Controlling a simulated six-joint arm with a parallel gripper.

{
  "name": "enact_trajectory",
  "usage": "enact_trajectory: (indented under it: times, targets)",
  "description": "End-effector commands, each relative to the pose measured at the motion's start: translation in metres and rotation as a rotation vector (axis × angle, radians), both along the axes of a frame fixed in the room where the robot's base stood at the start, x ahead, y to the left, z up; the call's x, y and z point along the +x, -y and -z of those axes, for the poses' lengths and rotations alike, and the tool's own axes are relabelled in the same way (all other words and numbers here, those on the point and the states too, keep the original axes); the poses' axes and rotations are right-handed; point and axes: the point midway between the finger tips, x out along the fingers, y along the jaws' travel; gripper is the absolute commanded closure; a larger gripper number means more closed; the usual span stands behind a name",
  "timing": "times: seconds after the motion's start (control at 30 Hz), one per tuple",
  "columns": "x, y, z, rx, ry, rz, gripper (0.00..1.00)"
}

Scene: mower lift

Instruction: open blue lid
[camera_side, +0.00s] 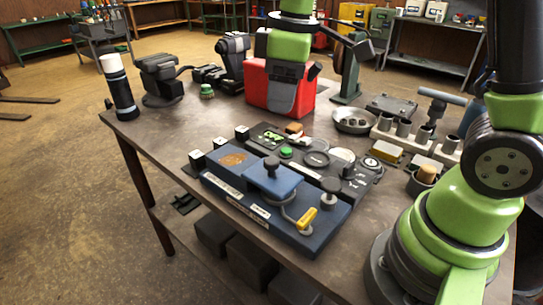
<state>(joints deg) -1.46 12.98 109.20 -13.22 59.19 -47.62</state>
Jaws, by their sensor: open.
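The blue lid (262,183) is a flat blue plate with a dark knob (271,163) on top. It sits on a long blue base (236,194) at the front of the table, level as far as I can tell. A second dark knob (330,187) and a yellow handle (306,218) stand on the base to the right of the lid. My gripper (282,108) hangs from the green wrist at the top centre, in front of a red box and well above and behind the lid. It is open and apart from the lid; its fingertips are hard to make out.
The red box (307,98) stands behind my gripper. A black panel (316,158) with small parts lies just behind the blue base. Grey cups (404,127) and a round tray (354,120) stand to the right.

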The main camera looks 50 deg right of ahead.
Motion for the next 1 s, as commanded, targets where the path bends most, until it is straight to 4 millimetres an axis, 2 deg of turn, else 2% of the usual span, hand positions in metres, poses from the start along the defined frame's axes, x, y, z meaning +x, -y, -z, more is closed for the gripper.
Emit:
enact_trajectory:
  times: [0.03,0.1,0.27,0.47,0.8,1.0]
  targets:
    - [0.009,0.001,0.013,-0.015,-0.037,-0.057,0.42]
    - [0.017,0.002,0.027,-0.033,-0.074,-0.130,0.42]
    - [0.026,0.003,0.045,-0.052,-0.115,-0.222,0.42]
    - [0.026,0.003,0.065,-0.053,-0.126,-0.236,0.42]
    - [0.026,0.003,0.126,-0.052,-0.125,-0.233,0.42]
    - [0.026,0.003,0.143,-0.052,-0.121,-0.233,0.42]
